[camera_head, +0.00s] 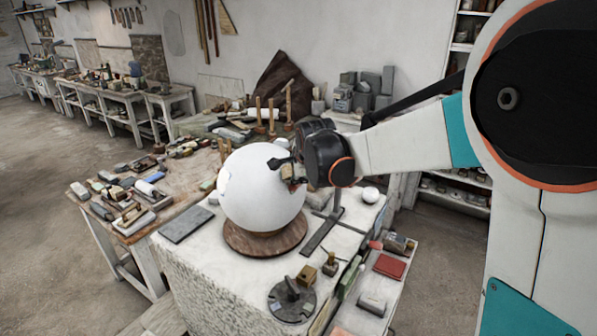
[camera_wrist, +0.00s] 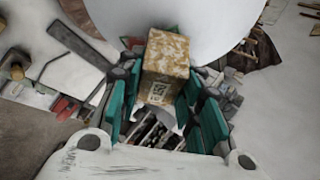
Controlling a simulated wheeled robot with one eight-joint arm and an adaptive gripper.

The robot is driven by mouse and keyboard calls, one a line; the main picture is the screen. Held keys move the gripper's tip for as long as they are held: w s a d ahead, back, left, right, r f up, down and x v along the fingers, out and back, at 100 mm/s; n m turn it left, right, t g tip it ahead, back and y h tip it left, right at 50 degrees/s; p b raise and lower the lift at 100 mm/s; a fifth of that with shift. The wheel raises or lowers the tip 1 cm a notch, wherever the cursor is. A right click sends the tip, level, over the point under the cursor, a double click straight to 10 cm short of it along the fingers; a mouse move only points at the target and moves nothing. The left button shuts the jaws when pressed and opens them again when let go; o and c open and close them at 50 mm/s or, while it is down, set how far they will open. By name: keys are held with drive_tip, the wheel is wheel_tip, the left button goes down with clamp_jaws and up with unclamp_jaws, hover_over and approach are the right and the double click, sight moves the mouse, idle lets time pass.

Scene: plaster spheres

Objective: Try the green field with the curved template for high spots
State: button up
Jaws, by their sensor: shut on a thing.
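A large white plaster sphere (camera_head: 258,195) rests on a round brown wooden base; it fills the top of the wrist view (camera_wrist: 180,15). A pale patch with an irregular edge shows on its left side; I see no green field on it. My gripper (camera_head: 292,172) is at the sphere's right side. In the wrist view, my gripper (camera_wrist: 163,90) is shut on a tan, mottled block (camera_wrist: 166,62) with a dark square mark. The block is close to the sphere; I cannot tell whether they touch. I cannot make out a curved template for certain.
The wooden base (camera_head: 265,240) stands on a pale plaster-topped block. A dark flat slab (camera_head: 187,224) lies left of it, a dark metal stand (camera_head: 323,228) right, and a dark round plate with a handle (camera_head: 291,299) in front. A tool-covered wooden bench (camera_head: 130,232) stands left.

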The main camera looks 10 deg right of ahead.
drive_tip(key=shift+w+a+f+b, duration=0.35)
drive_tip(key=shift+w+f, duration=0.1)
idle(0.3)
